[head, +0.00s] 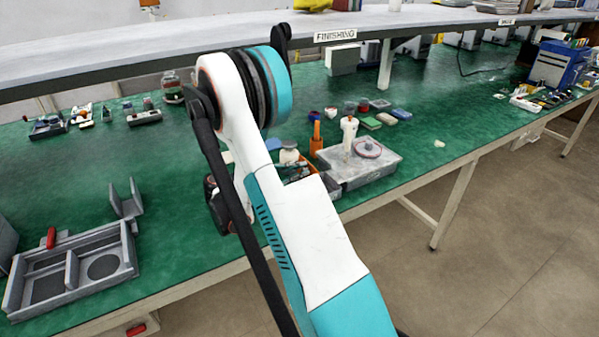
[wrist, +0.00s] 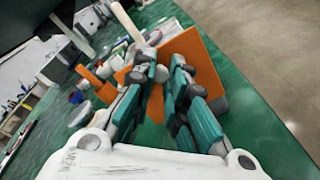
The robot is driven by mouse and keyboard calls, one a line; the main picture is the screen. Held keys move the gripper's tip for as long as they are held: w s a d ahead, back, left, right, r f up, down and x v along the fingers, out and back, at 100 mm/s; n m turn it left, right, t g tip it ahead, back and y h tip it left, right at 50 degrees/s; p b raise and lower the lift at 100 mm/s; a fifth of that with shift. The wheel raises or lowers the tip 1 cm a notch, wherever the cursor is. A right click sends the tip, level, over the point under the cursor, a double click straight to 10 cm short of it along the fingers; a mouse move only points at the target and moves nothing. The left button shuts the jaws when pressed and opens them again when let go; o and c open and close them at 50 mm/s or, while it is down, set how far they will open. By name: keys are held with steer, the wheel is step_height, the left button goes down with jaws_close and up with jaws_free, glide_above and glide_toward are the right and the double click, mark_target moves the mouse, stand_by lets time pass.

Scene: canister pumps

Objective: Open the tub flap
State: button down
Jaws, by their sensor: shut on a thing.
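A flat orange panel (wrist: 205,62), which I take for the tub flap, stands tilted at my fingertips in the wrist view. My gripper (wrist: 163,72) has its teal-and-grey fingers on either side of its orange surface and is shut on it. The fingers hide part of the panel, so the exact contact is hard to see. The tub itself cannot be clearly made out.
A grey box (head: 378,176) with a white post (head: 348,132) stands on the green bench right of my arm. An orange bottle (head: 316,140) is beside it. A grey divided tray (head: 50,290) lies at the left.

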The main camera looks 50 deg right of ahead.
steer(key=shift+f, duration=0.1)
stand_by(0.3)
steer(key=c, duration=1.5)
jaws_free()
steer(key=shift+c, duration=0.2)
steer(key=v, duration=1.2)
steer(key=shift+o, duration=0.5)
